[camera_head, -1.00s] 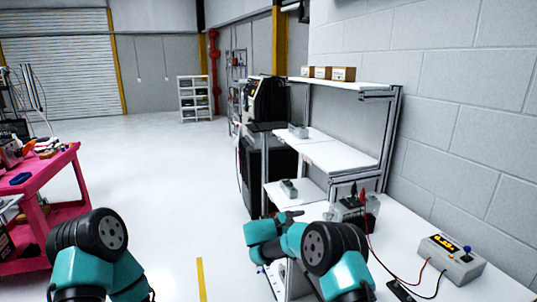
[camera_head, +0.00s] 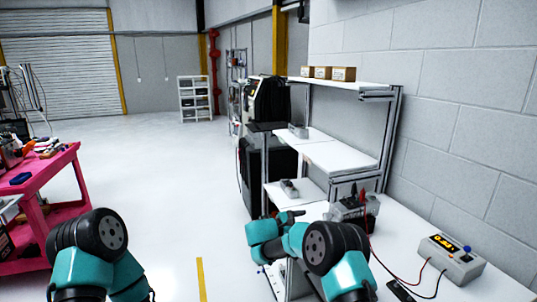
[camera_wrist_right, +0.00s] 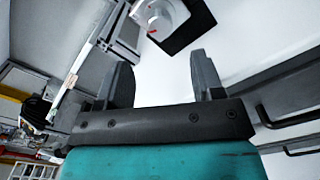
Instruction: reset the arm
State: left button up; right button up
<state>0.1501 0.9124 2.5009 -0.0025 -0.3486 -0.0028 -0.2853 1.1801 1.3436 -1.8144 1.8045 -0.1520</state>
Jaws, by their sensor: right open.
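My right arm is teal with black joints and reaches over the white bench. Its gripper (camera_head: 290,215) is small and dark in the head view, left of the grey servo unit (camera_head: 352,208) with red and black clips. In the right wrist view my right gripper (camera_wrist_right: 164,72) has its two dark fingers wide apart with nothing between them. Beyond them lies a white rounded part (camera_wrist_right: 160,17) with a red mark, on a black square. My left arm shows at the lower left of the head view, but its fingers are not visible.
A grey meter box (camera_head: 451,260) with a lit display stands on the bench at right, with red and black leads. A white shelf rack (camera_head: 345,157) rises behind the bench. A pink cart (camera_head: 50,210) stands at left. The floor between is clear.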

aim_at(324, 217)
jog(key=x, duration=0.9)
jog(key=shift+d, duration=0.25)
jog(key=m, duration=0.3)
jog(key=shift+w+m, duration=0.1)
jog(key=shift+m, duration=2.1)
dwell(0.6)
